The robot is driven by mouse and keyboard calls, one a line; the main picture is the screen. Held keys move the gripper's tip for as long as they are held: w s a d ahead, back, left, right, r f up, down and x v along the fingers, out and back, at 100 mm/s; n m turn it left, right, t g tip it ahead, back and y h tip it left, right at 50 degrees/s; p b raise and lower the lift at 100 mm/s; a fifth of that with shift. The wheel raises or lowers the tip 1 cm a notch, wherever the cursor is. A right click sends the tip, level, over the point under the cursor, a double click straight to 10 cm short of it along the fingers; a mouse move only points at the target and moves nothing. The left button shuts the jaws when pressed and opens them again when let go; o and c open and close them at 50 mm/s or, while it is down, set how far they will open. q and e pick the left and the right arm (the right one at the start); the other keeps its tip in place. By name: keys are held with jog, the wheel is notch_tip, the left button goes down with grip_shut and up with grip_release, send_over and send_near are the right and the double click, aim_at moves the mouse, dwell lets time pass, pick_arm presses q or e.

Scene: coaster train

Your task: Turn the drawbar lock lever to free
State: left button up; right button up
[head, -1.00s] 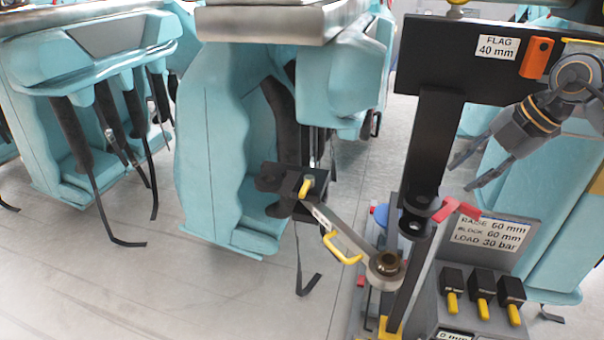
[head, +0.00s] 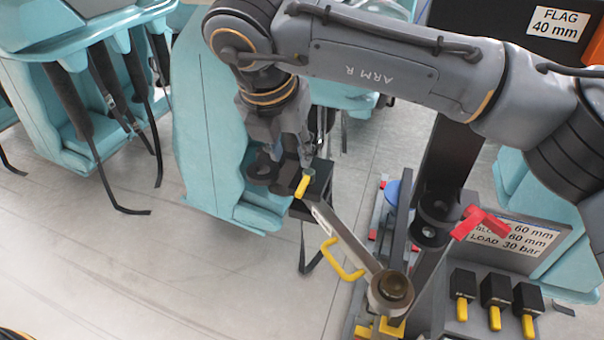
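A small yellow lever (head: 303,186) sits on the black coupler block (head: 322,188) at the far end of the grey drawbar (head: 345,238). I cannot tell for sure that it is the drawbar lock lever. The lever points down towards the front. My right gripper (head: 288,158) points down just above and behind the block, close to the lever. Its fingers are foreshortened and partly merge with the dark block, so opening and contact are unclear. My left gripper is not in view.
A yellow loop handle (head: 341,262) stands out from the drawbar, which meets a round pivot (head: 391,288). A red lever (head: 478,222) is on the dark post. Several yellow-tipped black switches (head: 495,298) are at right. Teal train seats (head: 215,140) stand behind; the floor at left is clear.

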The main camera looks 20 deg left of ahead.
jog(key=p, duration=0.2)
send_near(301, 187)
jog(key=f, duration=0.2)
jog(key=x, duration=0.2)
jog(key=w+p+x, duration=0.1)
jog(key=x, duration=0.1)
jog(key=shift+w+f, duration=0.2)
jog(key=shift+f, duration=0.35)
jog(key=shift+w+f, duration=0.1)
jog(key=shift+f, duration=0.15)
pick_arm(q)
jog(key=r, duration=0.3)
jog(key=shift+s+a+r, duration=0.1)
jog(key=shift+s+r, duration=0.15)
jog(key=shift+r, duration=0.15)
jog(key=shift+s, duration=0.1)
pick_arm(e)
jog(key=shift+c, duration=0.2)
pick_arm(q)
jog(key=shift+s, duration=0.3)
pick_arm(e)
grip_shut()
